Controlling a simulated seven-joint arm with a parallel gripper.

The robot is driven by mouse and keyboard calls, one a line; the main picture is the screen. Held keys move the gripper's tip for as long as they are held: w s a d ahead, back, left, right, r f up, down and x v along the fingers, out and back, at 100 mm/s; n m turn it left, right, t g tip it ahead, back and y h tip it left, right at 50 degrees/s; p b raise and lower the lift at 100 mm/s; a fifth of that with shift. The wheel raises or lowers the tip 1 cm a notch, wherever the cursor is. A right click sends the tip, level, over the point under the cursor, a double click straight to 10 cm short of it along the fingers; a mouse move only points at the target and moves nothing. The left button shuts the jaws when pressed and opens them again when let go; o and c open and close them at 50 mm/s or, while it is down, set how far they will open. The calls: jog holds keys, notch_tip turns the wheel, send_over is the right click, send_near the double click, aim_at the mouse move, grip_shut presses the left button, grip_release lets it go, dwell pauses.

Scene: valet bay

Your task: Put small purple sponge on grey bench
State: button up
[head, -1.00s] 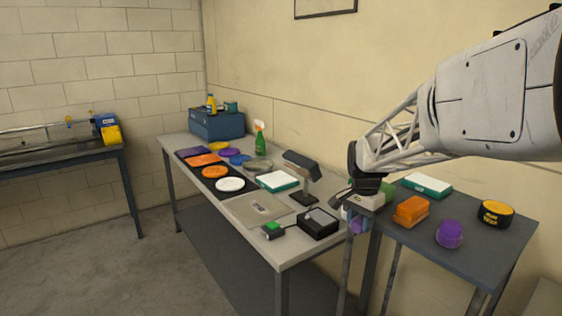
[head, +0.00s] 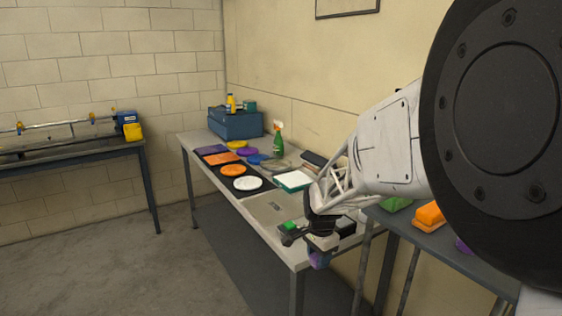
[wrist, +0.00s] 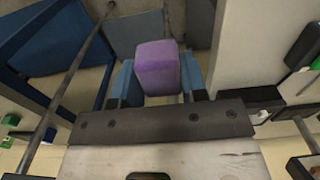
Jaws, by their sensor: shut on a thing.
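My gripper (wrist: 157,82) is shut on the small purple sponge (wrist: 157,65), which sits between its two blue fingers in the wrist view.
The bench holds a black mat with coloured round pads, a white-topped green box (head: 295,180), a green spray bottle (head: 278,138) and a blue toolbox (head: 237,122). A dark side table (head: 425,238) holds an orange block (head: 429,214). Another workbench (head: 75,158) stands left.

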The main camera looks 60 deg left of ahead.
jog(key=shift+w+a, duration=0.1)
jog(key=w+a, duration=0.2)
jog(key=a, duration=0.2)
jog(key=w+a+f, duration=0.1)
jog(key=w+a, duration=0.2)
jog(key=a, duration=0.2)
jog(key=w+a, duration=0.2)
jog(key=a, duration=0.2)
jog(key=shift+w+a+f, duration=0.2)
jog(key=shift+w+a, duration=0.15)
jog(key=shift+a, duration=0.05)
jog(key=shift+f, duration=0.1)
jog(key=shift+f, duration=1.7)
jog(key=shift+f, duration=0.1)
jog(key=o, duration=0.9)
notch_tip(320, 180, up, 12)
